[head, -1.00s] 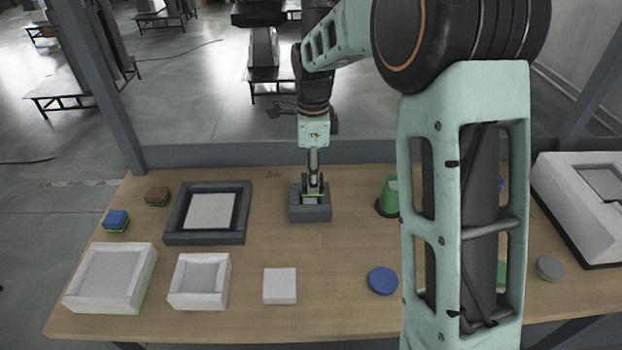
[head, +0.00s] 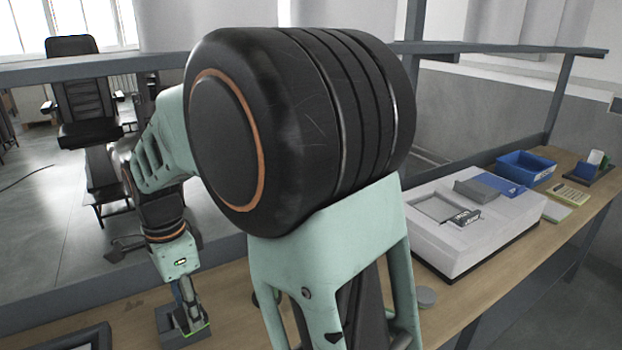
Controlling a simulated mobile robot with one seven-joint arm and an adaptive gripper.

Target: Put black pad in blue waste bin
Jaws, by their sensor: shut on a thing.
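My gripper (head: 190,316) is low over the table at the lower left of the head view, pointing down at a small dark grey block-like holder (head: 170,338). It is shut on a small dark thing with a green edge, which I take to be the black pad (head: 199,331). The fingers hide most of the pad, and I cannot tell whether it is clear of the holder. The blue waste bin (head: 525,168) is an open box at the far right end of the table, well away from my gripper.
A small grey disc (head: 427,297) lies in front. My arm blocks the middle.

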